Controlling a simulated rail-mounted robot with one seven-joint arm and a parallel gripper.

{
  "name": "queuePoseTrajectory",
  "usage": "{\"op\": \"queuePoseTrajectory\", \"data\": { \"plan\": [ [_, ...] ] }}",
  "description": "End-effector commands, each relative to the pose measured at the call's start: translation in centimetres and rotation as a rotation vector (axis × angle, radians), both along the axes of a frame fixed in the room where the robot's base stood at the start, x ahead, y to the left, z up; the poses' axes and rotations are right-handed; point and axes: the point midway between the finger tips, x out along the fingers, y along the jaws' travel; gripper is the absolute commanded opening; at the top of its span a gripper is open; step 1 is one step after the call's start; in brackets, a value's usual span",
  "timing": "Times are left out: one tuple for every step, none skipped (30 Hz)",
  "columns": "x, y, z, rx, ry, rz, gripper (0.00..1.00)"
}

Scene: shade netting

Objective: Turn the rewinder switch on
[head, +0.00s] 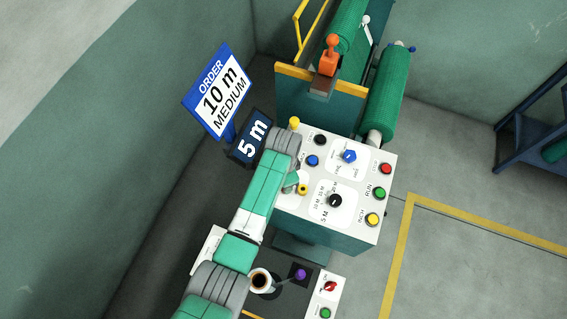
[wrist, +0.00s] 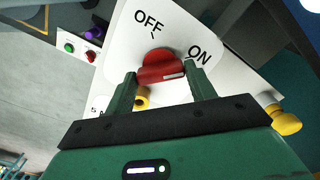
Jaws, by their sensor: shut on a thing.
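In the wrist view a red rotary switch (wrist: 158,67) sits on a white plate (wrist: 120,48) lettered OFF at upper left and ON at right. The white mark on the knob is on its right side, nearer the ON lettering; I cannot tell whether it lines up exactly. My gripper (wrist: 160,72) is shut on the red switch, one finger on each side. In the head view my arm reaches the left side of the white console (head: 290,205), and it hides my fingertips and this switch.
The console top bears several knobs and buttons, including a black dial (head: 335,201) and a blue knob (head: 349,156). A lower panel (head: 318,303) has another red switch (head: 330,287). A display (head: 250,138) reads 5 m.

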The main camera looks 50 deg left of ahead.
Motion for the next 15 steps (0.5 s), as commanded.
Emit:
{"op": "queuePoseTrajectory", "data": {
  "plan": [
    [0.11,0.01,0.19,0.002,-0.002,-0.003,0.32],
    [0.11,0.01,0.19,0.002,-0.002,-0.003,0.32],
    [0.11,0.01,0.19,0.002,-0.002,-0.003,0.32],
    [0.11,0.01,0.19,0.002,-0.002,-0.003,0.32],
    [0.11,0.01,0.19,0.002,-0.002,-0.003,0.32],
    [0.11,0.01,0.19,0.002,-0.002,-0.003,0.32],
    [0.11,0.0,0.19,0.002,-0.002,-0.003,0.56],
    [0.11,0.0,0.19,0.002,-0.002,-0.003,0.62],
    [0.11,0.0,0.17,0.002,-0.002,-0.002,0.7],
    [0.09,0.0,0.16,0.002,-0.002,-0.002,0.76],
    [0.09,0.0,0.14,0.001,-0.001,-0.002,0.76],
    [0.08,-0.01,0.12,0.001,-0.001,-0.002,0.76],
    [0.07,-0.01,0.11,0.001,-0.001,-0.001,0.76],
    [0.06,0.0,0.1,0.001,-0.001,-0.001,0.76],
    [0.06,-0.01,0.08,0.001,-0.001,-0.001,0.76]
  ]
}}
